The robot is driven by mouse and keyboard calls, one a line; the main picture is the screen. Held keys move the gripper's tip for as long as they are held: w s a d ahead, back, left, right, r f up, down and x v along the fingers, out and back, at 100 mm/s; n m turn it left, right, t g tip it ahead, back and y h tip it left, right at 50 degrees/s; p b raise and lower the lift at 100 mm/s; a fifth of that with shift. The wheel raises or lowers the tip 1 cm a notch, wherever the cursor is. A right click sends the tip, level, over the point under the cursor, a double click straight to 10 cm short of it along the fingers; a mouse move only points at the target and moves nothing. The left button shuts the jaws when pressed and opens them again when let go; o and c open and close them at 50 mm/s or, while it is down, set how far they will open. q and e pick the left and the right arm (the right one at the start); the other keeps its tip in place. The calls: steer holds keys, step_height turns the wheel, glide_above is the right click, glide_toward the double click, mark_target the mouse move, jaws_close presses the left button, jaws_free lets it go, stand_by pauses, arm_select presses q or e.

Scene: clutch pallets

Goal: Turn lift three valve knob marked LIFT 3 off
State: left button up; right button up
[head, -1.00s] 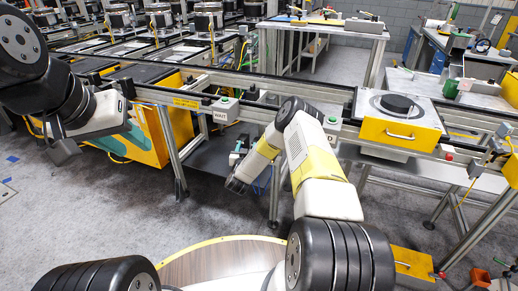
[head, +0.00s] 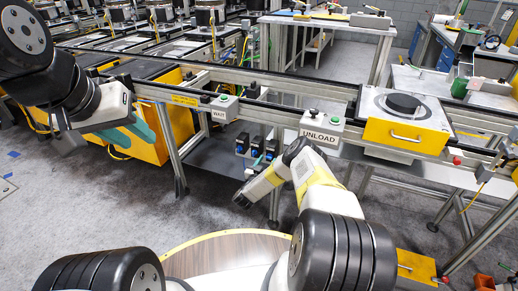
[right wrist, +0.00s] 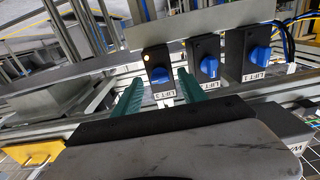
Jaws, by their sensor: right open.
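The LIFT 3 knob (right wrist: 161,75) is blue on a black switch box, leftmost of three in the right wrist view. Its grip lies more crosswise than the others, and a small amber light shows at the box's upper left. My right gripper (right wrist: 160,88) is open, its two green fingers pointing at this box, one on each side of the knob in the picture. The knob is not gripped; I cannot tell how far off it is. In the head view the switch boxes (head: 256,148) hang under the conveyor. My left gripper (head: 143,128) is at the left, away from them.
The LIFT 2 knob (right wrist: 209,67) and LIFT 1 knob (right wrist: 260,57) sit close to the right. A WAIT box (head: 222,108) and an UNLOAD box (head: 321,130) are on the conveyor rail. A yellow-fronted pallet (head: 405,133) stands at right.

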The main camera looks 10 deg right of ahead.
steer(key=shift+w+d, duration=0.1)
steer(key=shift+w, duration=0.1)
steer(key=shift+c, duration=0.4)
jaws_close()
